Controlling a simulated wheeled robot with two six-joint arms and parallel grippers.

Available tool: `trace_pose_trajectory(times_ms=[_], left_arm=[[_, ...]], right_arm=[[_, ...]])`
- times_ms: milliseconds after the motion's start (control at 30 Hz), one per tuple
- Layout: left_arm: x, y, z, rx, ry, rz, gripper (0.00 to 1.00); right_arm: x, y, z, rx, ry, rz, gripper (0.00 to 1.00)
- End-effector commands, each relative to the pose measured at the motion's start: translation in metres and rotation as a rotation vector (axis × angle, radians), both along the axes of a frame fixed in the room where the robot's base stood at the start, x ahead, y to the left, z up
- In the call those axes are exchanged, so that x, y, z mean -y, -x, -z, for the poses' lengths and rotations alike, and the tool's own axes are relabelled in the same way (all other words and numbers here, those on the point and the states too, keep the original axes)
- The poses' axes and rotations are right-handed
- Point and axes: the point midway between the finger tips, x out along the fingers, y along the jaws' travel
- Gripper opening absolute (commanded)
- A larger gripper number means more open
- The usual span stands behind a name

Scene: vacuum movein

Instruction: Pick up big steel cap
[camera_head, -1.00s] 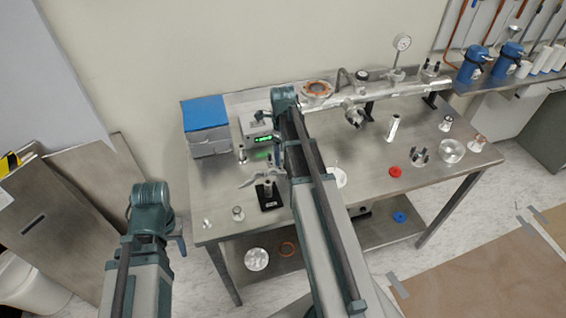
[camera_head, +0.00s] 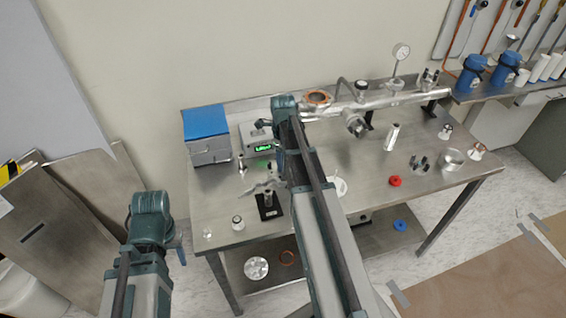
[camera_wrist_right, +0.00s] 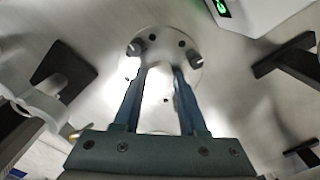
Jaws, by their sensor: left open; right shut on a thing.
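In the right wrist view, the big steel cap (camera_wrist_right: 165,45), a round grey disc with small holes around its face, is at the tips of my right gripper (camera_wrist_right: 160,66). The two blue fingers are shut on it. In the head view my right arm hides the cap and most of that gripper. My left gripper (camera_head: 181,250) is left of the table and mostly hidden behind its own arm; it is open, and no object shows at it.
The steel table (camera_head: 330,220) holds a blue-topped box (camera_head: 205,123), a device with a green display (camera_head: 263,147), a black stand (camera_head: 268,208), a long steel pipe (camera_head: 385,102), a red ring (camera_head: 395,181) and a glass dish (camera_head: 452,160). A blue ring (camera_head: 400,225) lies on the lower shelf.

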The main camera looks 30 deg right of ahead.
Motion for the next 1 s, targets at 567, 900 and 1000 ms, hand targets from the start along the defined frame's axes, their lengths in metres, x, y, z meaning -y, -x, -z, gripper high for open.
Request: trace_pose_trajectory(times_ms=[567, 900, 1000], left_arm=[[0.0, 0.0, -0.063, 0.0, 0.0, 0.0, 0.5], [0.0, 0.0, -0.096, 0.0, 0.0, 0.0, 0.5], [0.0, 0.0, -0.099, 0.0, 0.0, 0.0, 0.5]], right_arm=[[0.0, 0.0, -0.063, 0.0, 0.0, 0.0, 0.0], [0.0, 0.0, -0.096, 0.0, 0.0, 0.0, 0.0], [0.0, 0.0, -0.099, 0.0, 0.0, 0.0, 0.0]])
